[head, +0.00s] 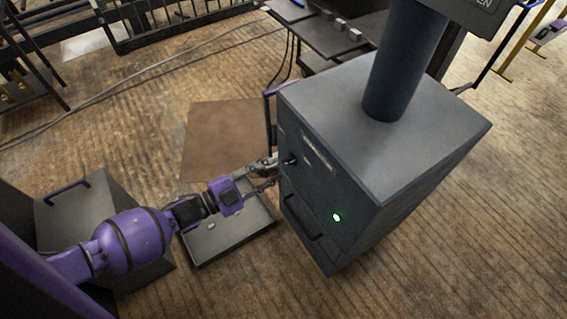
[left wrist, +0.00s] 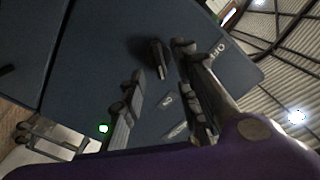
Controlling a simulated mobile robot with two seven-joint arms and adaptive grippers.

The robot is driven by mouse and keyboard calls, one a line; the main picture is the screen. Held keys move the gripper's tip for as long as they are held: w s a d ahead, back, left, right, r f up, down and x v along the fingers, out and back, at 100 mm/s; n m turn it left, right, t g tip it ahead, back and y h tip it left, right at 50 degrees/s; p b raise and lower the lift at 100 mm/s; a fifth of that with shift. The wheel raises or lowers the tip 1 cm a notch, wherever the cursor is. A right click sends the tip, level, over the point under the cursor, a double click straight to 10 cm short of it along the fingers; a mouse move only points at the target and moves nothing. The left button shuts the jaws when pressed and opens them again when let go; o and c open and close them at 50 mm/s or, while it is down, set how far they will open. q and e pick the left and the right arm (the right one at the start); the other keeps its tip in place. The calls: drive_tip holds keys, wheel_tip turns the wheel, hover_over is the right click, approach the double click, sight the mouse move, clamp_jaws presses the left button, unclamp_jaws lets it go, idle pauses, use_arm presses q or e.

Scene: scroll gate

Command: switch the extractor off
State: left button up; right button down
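The extractor (head: 345,165) is a dark blue-grey cabinet with a thick round duct on top. A green light (head: 337,217) glows on its front; it also shows in the left wrist view (left wrist: 103,128). A black switch knob (head: 290,160) sticks out of the upper front. In the left wrist view the knob (left wrist: 157,58) stands near an "OFF" label (left wrist: 218,49) and a smaller label (left wrist: 167,100). My left gripper (head: 276,171) is at the front panel, fingers apart, with the knob around the gap between the fingertips (left wrist: 160,66). Contact cannot be told. My right gripper is not in view.
A drawer handle (head: 302,218) sits below the knob. A flat grey tray-like box (head: 230,232) lies on the floor under my left arm. A brown mat (head: 225,135) lies behind it. A dark table (head: 325,35) with small blocks stands behind the extractor.

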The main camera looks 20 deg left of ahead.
sight(285, 163)
use_arm(q)
drive_tip(key=x, duration=0.5)
drive_tip(key=shift+s, duration=0.1)
clamp_jaws()
